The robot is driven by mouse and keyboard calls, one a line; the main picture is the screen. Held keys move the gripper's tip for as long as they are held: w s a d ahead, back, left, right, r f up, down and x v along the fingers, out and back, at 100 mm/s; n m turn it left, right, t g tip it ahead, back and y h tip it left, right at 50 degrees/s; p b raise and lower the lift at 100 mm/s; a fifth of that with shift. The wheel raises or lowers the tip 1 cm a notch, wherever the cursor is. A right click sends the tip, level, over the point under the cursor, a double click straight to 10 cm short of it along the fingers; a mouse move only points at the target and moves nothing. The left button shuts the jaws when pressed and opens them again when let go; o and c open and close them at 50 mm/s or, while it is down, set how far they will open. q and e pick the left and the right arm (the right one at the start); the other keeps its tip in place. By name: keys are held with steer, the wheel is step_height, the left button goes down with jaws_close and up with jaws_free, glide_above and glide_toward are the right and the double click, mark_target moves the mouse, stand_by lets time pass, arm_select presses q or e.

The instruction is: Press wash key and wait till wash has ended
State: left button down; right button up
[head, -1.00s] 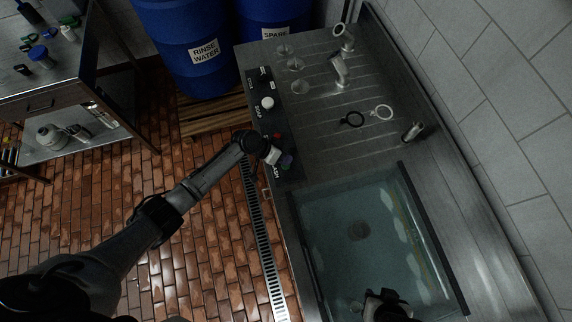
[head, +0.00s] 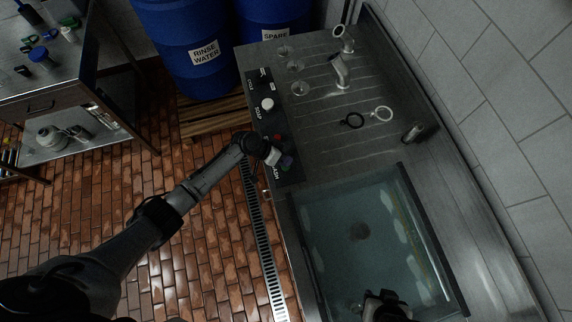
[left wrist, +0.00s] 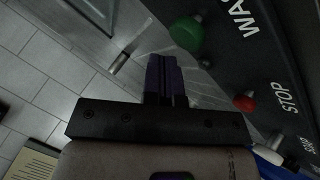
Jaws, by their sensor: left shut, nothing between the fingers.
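The control panel (head: 264,88) runs along the left edge of the steel counter. In the left wrist view the green key (left wrist: 187,33) sticks out of the panel beside the lettering "WA", which is cut off by the frame. The red STOP key (left wrist: 245,102) is lower right. My left gripper (head: 287,161) is shut and empty at the panel's near end. Its dark fingers (left wrist: 166,60) point close to the green key; I cannot tell whether they touch it. The wash basin (head: 355,235) holds clear bluish water. My right gripper (head: 384,303) is dark over the basin's near end; its jaws are unclear.
A white knob (head: 267,103) is farther up the panel. Blue drums (head: 195,50) stand on a wooden pallet behind. The brick floor left of the counter is clear.

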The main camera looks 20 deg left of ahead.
stand_by(0.3)
arm_select(q)
steer(key=shift+f, duration=0.15)
stand_by(0.5)
steer(key=shift+f+b, duration=0.35)
steer(key=shift+b, duration=0.1)
steer(key=shift+f, duration=0.15)
stand_by(0.4)
steer(key=shift+f+b, duration=0.35)
steer(key=shift+b, duration=0.15)
steer(key=shift+r, duration=0.1)
stand_by(0.4)
steer(key=shift+r+p, duration=0.8)
steer(key=shift+r, duration=0.05)
steer(key=shift+r, duration=0.15)
